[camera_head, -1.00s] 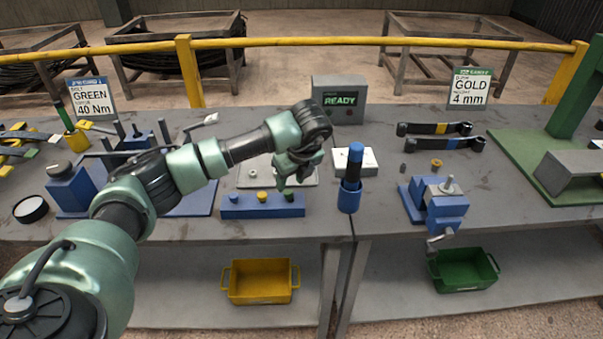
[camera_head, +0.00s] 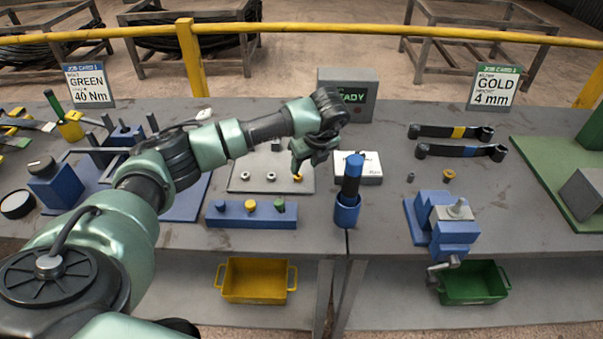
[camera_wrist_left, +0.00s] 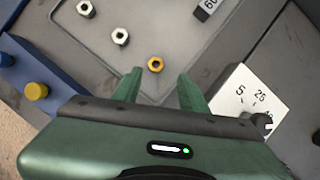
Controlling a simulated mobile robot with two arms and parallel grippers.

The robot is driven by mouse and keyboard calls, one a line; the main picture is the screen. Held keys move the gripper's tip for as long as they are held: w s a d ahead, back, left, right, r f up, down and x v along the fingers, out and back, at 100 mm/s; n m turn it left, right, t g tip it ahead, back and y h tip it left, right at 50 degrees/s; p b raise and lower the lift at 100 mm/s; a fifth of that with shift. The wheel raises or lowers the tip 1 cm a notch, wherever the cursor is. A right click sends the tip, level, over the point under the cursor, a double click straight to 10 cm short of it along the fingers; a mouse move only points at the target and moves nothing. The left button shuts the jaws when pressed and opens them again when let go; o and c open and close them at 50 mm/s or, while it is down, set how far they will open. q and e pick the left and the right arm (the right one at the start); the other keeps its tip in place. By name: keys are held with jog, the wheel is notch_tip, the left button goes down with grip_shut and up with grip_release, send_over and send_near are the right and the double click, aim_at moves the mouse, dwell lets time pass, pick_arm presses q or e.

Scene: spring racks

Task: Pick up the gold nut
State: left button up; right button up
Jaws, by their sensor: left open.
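The gold nut (camera_head: 298,178) lies at the right side of the grey tray (camera_head: 240,185), partly covered by my left gripper in the head view. In the left wrist view the gold nut (camera_wrist_left: 155,64) shows clearly, just beyond and between the fingertips. My left gripper (camera_head: 299,167) is open and empty above the tray, fingers pointing down; its fingers also show in the wrist view (camera_wrist_left: 160,82). Two silver nuts (camera_head: 245,176) (camera_head: 271,176) lie in the same tray. My right gripper is not in view.
A blue block (camera_head: 225,214) with coloured knobs stands in front of the tray. A white labelled box (camera_head: 371,168) and a blue cup (camera_head: 346,212) holding a blue-handled tool stand to the right. Another small gold piece (camera_head: 449,175) lies near the blue vise (camera_head: 450,232).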

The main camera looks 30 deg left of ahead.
aim_at(300, 178)
pick_arm(q)
jog(key=f, duration=0.1)
jog(key=a+f+p, duration=0.1)
jog(key=p, duration=0.1)
jog(key=shift+s+a+f, duration=0.2)
jog(key=shift+s+f, duration=0.1)
jog(key=shift+f, duration=0.1)
jog(key=shift+w+x, duration=0.25)
jog(key=shift+x, duration=0.9)
jog(key=shift+f, duration=0.2)
grip_shut()
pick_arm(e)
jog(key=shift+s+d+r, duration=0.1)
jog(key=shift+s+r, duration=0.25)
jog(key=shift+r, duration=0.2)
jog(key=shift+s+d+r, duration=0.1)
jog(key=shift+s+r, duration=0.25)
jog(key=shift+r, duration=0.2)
